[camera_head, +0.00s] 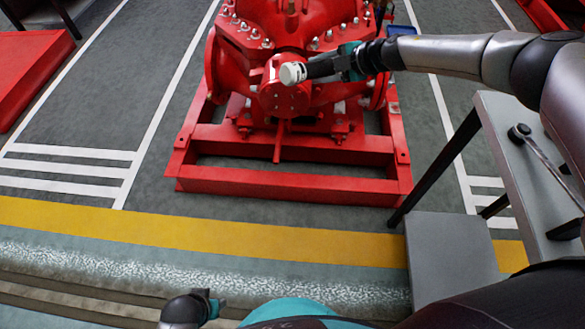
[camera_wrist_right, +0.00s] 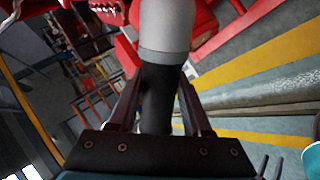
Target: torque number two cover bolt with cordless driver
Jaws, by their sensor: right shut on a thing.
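A red pump (camera_head: 283,20) stands at the top middle of the head view. Its round red front cover (camera_head: 287,97) faces me, and I cannot make out the number two bolt on it. My right gripper (camera_head: 326,66) is shut on a tool, apparently the cordless driver (camera_head: 293,73), with a black grip and light-grey end. That end is in front of the cover's upper part; contact cannot be told. In the right wrist view the driver (camera_wrist_right: 165,25) stands between my fingers (camera_wrist_right: 157,98). My left gripper (camera_head: 205,303) is low in the head view; its fingers are unclear.
The pump sits on a red base frame (camera_head: 290,184). A grey bench (camera_head: 520,165) on the right bears a long-handled metal tool (camera_head: 545,160), with a lower grey surface (camera_head: 448,258) beside it. Yellow floor stripe (camera_head: 200,228) and open grey floor lie in front.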

